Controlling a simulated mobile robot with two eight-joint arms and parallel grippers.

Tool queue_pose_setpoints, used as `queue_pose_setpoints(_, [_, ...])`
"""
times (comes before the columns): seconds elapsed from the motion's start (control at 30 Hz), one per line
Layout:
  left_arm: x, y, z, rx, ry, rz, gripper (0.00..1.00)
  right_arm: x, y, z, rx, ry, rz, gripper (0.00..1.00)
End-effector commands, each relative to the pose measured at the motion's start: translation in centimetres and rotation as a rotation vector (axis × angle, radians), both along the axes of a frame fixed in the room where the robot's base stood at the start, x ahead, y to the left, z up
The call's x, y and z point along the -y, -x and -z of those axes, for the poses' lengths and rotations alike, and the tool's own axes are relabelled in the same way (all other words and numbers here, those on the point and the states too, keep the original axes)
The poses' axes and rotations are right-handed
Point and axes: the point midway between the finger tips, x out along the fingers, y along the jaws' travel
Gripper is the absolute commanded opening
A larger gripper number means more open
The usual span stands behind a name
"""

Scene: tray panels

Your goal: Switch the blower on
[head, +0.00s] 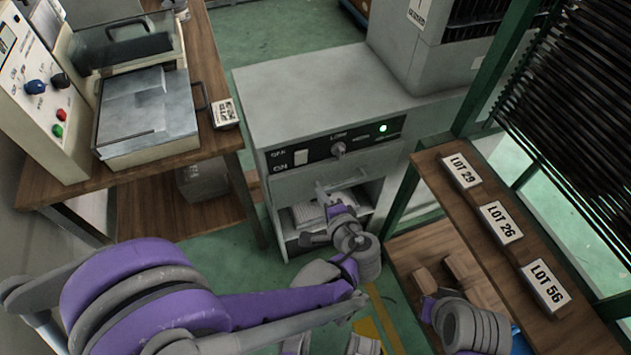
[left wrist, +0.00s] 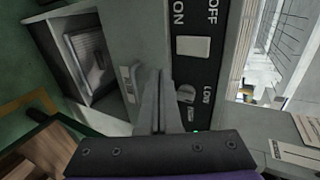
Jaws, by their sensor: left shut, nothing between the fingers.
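The blower is a grey cabinet (head: 300,100) with a black control panel (head: 325,147) on its front.
Below the panel is an open compartment (head: 290,240) with a pale ribbed item inside. A wooden shelf with LOT boxes (head: 500,221) stands close on the right. A wooden bench (head: 215,75) with a machine (head: 145,115) is on the left. Green floor (head: 260,35) shows behind.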

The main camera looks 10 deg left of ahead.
Motion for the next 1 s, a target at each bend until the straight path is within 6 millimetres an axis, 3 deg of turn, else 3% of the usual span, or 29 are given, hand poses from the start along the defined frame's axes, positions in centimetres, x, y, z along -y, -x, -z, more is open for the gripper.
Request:
queue_pose_setpoints(0.1, [1.3, 1.8, -0.4, 0.0, 0.001, 0.004, 0.0, 0.0, 0.0, -0.3, 0.001, 0.0, 0.0, 0.0])
queue_pose_setpoints(0.3, [2.2, 3.2, -0.6, 0.0, 0.001, 0.002, 0.0, 0.0, 0.0, -0.4, 0.002, 0.0, 0.0, 0.0])
queue_pose_setpoints(1.0, [1.8, 3.5, -0.5, -0.01, 0.014, -0.011, 0.0, 0.0, 0.0, -0.4, 0.002, 0.0, 0.0, 0.0])
